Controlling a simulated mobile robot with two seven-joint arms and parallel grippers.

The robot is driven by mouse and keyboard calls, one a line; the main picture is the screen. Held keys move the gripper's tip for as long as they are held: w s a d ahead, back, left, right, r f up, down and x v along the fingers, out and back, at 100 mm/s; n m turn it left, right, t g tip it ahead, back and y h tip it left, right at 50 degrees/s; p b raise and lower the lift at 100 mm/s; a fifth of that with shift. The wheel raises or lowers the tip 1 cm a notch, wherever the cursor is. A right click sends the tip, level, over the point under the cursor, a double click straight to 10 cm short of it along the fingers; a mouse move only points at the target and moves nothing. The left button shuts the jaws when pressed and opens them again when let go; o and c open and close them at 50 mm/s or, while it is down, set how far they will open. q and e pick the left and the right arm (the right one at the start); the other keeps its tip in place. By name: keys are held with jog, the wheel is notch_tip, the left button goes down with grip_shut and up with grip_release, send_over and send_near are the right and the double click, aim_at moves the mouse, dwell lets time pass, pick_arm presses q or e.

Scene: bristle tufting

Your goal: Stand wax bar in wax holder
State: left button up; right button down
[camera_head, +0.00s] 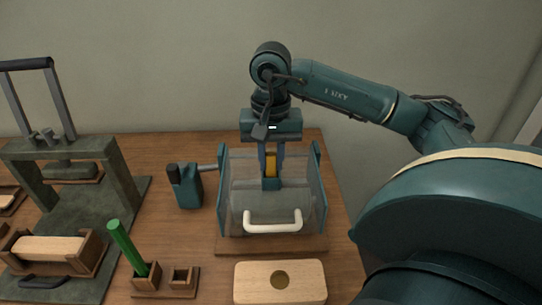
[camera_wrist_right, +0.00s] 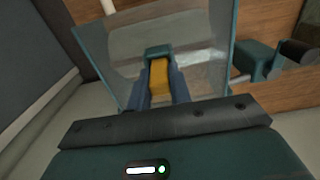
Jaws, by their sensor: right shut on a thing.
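The yellow-orange wax bar (camera_head: 270,163) is upright between the two fingers of my right gripper (camera_head: 271,168), which is shut on it. The bar also shows between the fingers in the right wrist view (camera_wrist_right: 158,78). Its lower end meets a small teal block (camera_head: 271,184), seen beyond the fingertips in the wrist view (camera_wrist_right: 158,51); I cannot tell whether the bar sits inside it. This block, which looks like the wax holder, is within or behind a clear-fronted box (camera_head: 238,212) with teal sides. My left gripper is not in view.
The box has a white front handle (camera_head: 273,226). A teal unit (camera_head: 187,187) stands left of it. A green stick (camera_head: 124,245) leans in one wooden socket, beside an empty one (camera_head: 181,277). A wooden block with a round hole (camera_head: 252,283) lies in front. A press frame (camera_head: 120,175) stands left.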

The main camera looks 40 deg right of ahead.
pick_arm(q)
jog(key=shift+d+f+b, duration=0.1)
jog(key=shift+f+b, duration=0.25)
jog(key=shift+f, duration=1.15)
pick_arm(e)
jog(key=shift+f, duration=0.55)
jog(key=c, duration=0.8)
grip_release()
jog(key=shift+r+p, duration=0.7)
jog(key=shift+r, duration=0.3)
jog(key=shift+r+p, duration=0.8)
jog(key=shift+r, duration=0.3)
jog(key=shift+r+p, duration=1.1)
jog(key=shift+r, duration=0.55)
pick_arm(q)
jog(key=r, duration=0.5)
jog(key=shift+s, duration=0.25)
